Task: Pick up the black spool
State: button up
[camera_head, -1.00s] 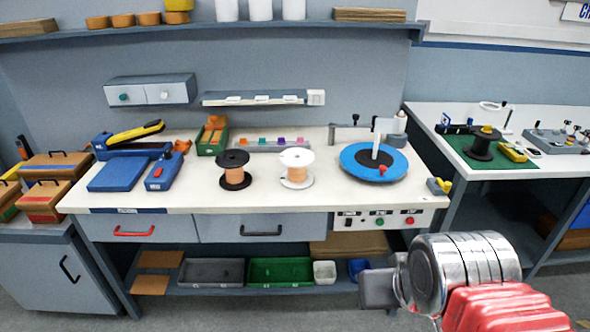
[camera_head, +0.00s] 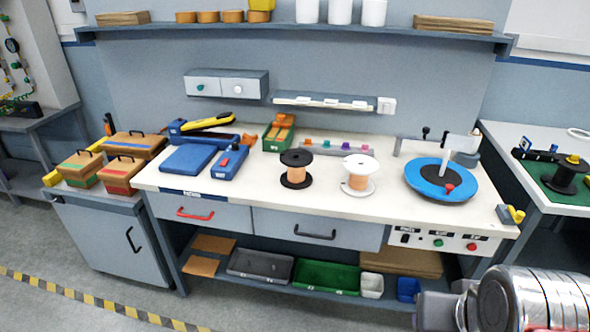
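The black spool (camera_head: 296,170) stands upright on the white workbench top (camera_head: 330,200), with copper-coloured wire around its core. A white spool (camera_head: 358,174) with similar wire stands just to its right. My arm shows at the bottom right corner, well apart from the spool and in front of the bench. My gripper's fingers are not clearly visible there. Another black spool (camera_head: 566,176) stands on a green mat on the right-hand bench.
A blue turntable (camera_head: 424,184) with an upright post stands right of the spools. Blue tools (camera_head: 187,158) and a green bin (camera_head: 278,138) stand to the left. Drawers (camera_head: 318,228) are below the bench top. The bench front around the black spool is clear.

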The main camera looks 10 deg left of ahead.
aim_at(296, 160)
jog(key=k, duration=0.65)
jog(key=u, duration=0.45)
jog(key=i, duration=0.7)
jog(key=u, duration=0.9)
jog(key=i, duration=1.65)
jog(key=z, duration=0.2)
